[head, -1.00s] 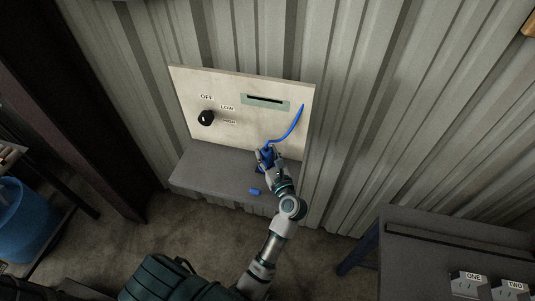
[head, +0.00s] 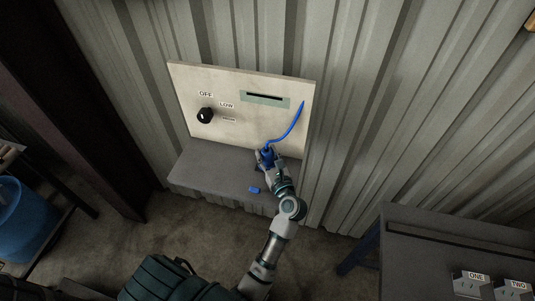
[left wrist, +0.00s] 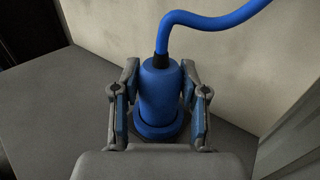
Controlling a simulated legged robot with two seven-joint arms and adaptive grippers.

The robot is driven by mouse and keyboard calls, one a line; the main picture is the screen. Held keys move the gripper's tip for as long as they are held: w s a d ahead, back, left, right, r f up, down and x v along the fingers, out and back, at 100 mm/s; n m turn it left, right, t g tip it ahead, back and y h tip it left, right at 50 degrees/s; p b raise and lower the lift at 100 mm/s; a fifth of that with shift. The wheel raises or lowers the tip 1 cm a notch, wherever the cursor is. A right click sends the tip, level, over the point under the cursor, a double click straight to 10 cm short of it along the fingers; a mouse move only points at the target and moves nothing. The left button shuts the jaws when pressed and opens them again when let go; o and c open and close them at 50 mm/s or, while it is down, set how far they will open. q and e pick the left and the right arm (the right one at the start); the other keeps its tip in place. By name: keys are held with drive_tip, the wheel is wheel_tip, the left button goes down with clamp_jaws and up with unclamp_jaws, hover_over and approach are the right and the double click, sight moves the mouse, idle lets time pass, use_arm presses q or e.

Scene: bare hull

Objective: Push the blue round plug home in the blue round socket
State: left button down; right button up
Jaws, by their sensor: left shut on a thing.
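The blue round plug (left wrist: 159,88) stands upright between the fingers of my left gripper (left wrist: 158,108), which is shut on it. A blue cable leaves its top through a dark collar. A wider blue ring (left wrist: 160,130) shows at the plug's foot, low between the fingers. I cannot tell whether this ring is the plug's own flange or the blue round socket, nor how deep the plug sits. In the head view my left gripper (head: 266,160) is over the right part of the grey shelf, with the plug (head: 266,153) at its tips.
The grey shelf (head: 215,176) joins a pale upright panel (head: 240,126) with a black knob (head: 205,116) and a slot (head: 265,98). The blue cable (head: 290,130) runs up this panel. A small blue block (head: 254,190) lies near the shelf's front edge.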

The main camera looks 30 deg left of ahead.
use_arm(q)
drive_tip(key=shift+f, duration=0.3)
drive_tip(key=c, duration=0.5)
unclamp_jaws()
